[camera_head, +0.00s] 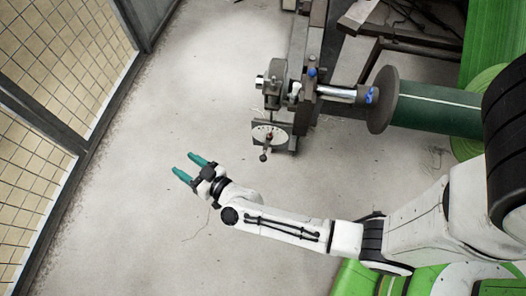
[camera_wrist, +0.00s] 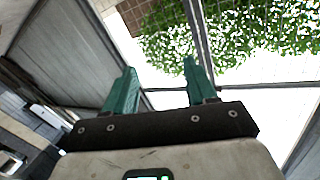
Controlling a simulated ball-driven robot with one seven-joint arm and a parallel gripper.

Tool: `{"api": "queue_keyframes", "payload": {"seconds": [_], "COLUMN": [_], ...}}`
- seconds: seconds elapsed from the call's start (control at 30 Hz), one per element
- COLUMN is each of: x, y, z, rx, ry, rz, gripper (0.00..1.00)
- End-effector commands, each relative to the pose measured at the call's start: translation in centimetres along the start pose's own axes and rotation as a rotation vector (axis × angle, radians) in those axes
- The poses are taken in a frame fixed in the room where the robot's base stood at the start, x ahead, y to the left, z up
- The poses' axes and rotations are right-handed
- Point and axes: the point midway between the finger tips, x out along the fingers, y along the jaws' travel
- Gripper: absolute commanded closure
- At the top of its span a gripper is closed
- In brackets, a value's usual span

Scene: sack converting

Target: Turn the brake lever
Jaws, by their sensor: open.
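In the head view, a small lever (camera_head: 266,147) with a dark round knob stands out from a pale plate with a dial-like arc (camera_head: 271,133) on the machine. I take this to be the brake lever. My gripper (camera_head: 184,167) is left of and a little below the lever in the picture, clear of it. Its two teal fingers are spread with nothing between them. In the wrist view my gripper (camera_wrist: 156,85) also shows open and empty. The lever does not show in the wrist view.
The grey machine frame (camera_head: 308,60) carries a shaft with a blue-handled end (camera_head: 371,95) and a dark green roll (camera_head: 435,108). A mesh fence (camera_head: 60,65) runs along the left. Bare floor (camera_head: 180,110) lies between fence and machine. Foliage (camera_wrist: 240,30) shows beyond panes in the wrist view.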

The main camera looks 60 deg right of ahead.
Motion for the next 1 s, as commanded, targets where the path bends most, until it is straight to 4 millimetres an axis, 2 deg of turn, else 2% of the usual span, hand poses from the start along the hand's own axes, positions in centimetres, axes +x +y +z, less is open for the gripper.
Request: {"api": "queue_keyframes", "payload": {"seconds": [0.03, 0.13, 0.23, 0.4, 0.5, 0.6, 0.73, 0.87, 1.0], "x": [0.0, -0.9, -2.8, -7.8, -10.7, -13.0, -14.6, -14.7, -14.0], "y": [1.6, 4.8, 8.2, 13.1, 14.7, 15.6, 16.2, 17.0, 18.9], "z": [2.8, 6.0, 9.5, 14.8, 16.8, 18.0, 18.6, 18.5, 18.1], "rx": [0.001, -0.013, -0.049, -0.148, -0.211, -0.262, -0.298, -0.305, -0.305], "ry": [0.033, 0.09, 0.119, 0.113, 0.092, 0.072, 0.056, 0.053, 0.054], "rz": [0.077, 0.263, 0.468, 0.812, 0.972, 1.085, 1.164, 1.184, 1.184], "gripper": [0.44, 0.44, 0.44, 0.44, 0.44, 0.44, 0.44, 0.44, 0.44]}}
